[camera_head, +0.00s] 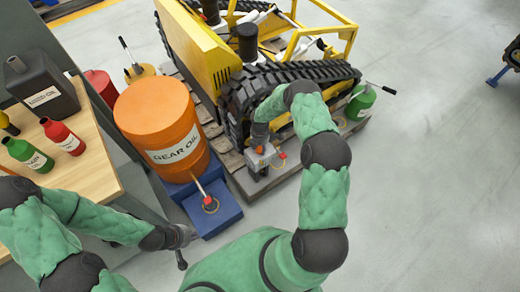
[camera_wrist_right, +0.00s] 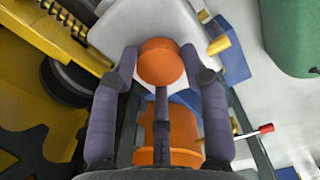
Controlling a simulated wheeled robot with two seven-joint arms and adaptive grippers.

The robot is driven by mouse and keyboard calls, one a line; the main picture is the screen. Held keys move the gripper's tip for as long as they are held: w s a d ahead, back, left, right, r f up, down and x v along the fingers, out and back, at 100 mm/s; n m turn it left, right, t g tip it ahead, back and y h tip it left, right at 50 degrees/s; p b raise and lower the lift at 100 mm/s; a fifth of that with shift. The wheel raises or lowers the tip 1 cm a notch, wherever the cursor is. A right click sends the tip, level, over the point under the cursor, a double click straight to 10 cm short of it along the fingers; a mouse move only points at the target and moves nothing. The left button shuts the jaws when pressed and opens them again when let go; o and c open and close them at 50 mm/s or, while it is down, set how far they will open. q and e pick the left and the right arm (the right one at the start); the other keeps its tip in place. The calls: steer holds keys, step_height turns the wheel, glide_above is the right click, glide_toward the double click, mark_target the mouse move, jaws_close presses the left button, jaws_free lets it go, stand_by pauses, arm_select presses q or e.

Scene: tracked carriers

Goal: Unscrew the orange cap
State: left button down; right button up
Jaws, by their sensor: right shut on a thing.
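The orange cap (camera_wrist_right: 160,62) sits on a pale grey tank (camera_wrist_right: 112,32) in the right wrist view. In the head view the cap (camera_head: 259,149) is a small orange spot on the grey tank (camera_head: 262,161) beside the yellow tracked carrier (camera_head: 205,42). My right gripper (camera_wrist_right: 159,60) has its fingers on both sides of the cap and is shut on it; in the head view the right gripper (camera_head: 260,143) partly hides the cap. My left gripper (camera_head: 182,246) is low, near the blue stand, with nothing visible in it. Its finger opening is unclear.
An orange gear oil barrel (camera_head: 158,110) stands on a blue stand (camera_head: 212,213) with a red-handled tap. A wooden bench (camera_head: 86,178) on the left holds a black canister (camera_head: 42,88) and several bottles. A green can (camera_head: 360,104) is beside the carrier. The right floor is mostly clear.

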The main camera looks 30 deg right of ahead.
steer(key=n, duration=0.6)
steer(key=shift+s+a+f+n, duration=0.1)
steer(key=shift+s+n, duration=0.05)
steer(key=shift+n, duration=0.15)
steer(key=o, duration=1.2)
steer(key=shift+m, duration=0.6)
steer(key=m, duration=0.5)
steer(key=shift+m, duration=0.3)
steer(key=m, duration=0.3)
